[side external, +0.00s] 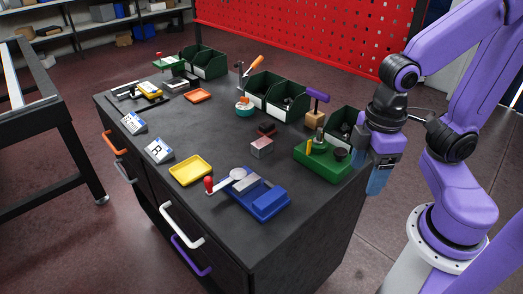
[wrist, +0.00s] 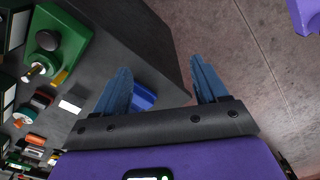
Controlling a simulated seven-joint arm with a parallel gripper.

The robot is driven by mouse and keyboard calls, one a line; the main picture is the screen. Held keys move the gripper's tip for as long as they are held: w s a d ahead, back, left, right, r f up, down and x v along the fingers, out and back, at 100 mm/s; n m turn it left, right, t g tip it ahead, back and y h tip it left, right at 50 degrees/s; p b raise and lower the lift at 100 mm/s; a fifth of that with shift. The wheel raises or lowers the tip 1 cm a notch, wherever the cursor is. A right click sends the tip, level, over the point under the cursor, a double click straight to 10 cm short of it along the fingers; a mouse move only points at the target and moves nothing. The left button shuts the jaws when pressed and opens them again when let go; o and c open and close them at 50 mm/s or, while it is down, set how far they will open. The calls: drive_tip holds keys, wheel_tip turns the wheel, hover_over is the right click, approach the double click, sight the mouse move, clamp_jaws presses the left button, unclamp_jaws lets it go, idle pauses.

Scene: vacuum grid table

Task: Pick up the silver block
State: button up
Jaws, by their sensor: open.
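The silver block (side external: 262,147) is a small cube standing on the dark table top near its middle, left of the green tray in the side view. In the wrist view a small bright rectangle (wrist: 70,106) left of my fingers looks like its top. My gripper (side external: 379,182) hangs past the table's right edge in the side view, well apart from the block. In the wrist view my gripper (wrist: 161,64) has its two blue fingers spread, with nothing between them.
The green tray (side external: 322,163) holding small parts stands between my gripper and the block. A dark reddish block (side external: 267,129) is just behind the silver block. A blue device (side external: 259,199) with a red-knobbed lever and a yellow tray (side external: 190,170) are in front. Green bins (side external: 276,95) stand behind.

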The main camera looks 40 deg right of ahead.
drive_tip(key=w+a+r+m, duration=0.2)
drive_tip(key=w+a+m, duration=0.1)
drive_tip(key=w+m, duration=0.6)
drive_tip(key=m, duration=2)
hover_over(262, 142)
drive_tip(key=f, duration=1.2)
drive_tip(key=shift+w+a+f, duration=0.1)
drive_tip(key=shift+a+f, duration=0.25)
drive_tip(key=shift+a, duration=0.05)
drive_tip(key=shift+d+f, duration=0.2)
drive_tip(key=shift+f, duration=1.1)
drive_tip(key=shift+d+f, duration=0.2)
drive_tip(key=shift+f, duration=1.1)
drive_tip(key=shift+c, duration=0.3)
